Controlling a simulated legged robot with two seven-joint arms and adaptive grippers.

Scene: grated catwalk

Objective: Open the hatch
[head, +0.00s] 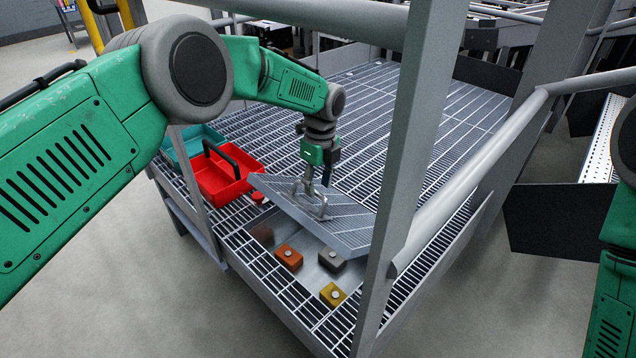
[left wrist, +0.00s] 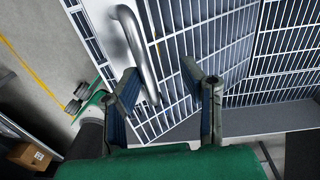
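The hatch lid (head: 350,235) is a grey ribbed plate, tilted up over an opening in the grating in the head view. A bent metal handle (head: 322,207) stands on it; the handle also shows in the left wrist view (left wrist: 138,55). My left gripper (head: 311,188) is at the handle. In the left wrist view, the left gripper's fingers (left wrist: 160,75) are spread apart with the handle's lower end between them, nearer the left finger. I cannot tell whether they touch it. My right gripper is out of view; only part of the right arm shows at the right edge.
Under the lid, a recess (head: 307,266) holds an orange block (head: 289,257), a grey block (head: 331,261) and a yellow block (head: 333,294). A red tray (head: 222,180) and a teal tray (head: 190,142) sit left of the lid. A grey post (head: 412,140) and railing (head: 475,180) stand nearer me.

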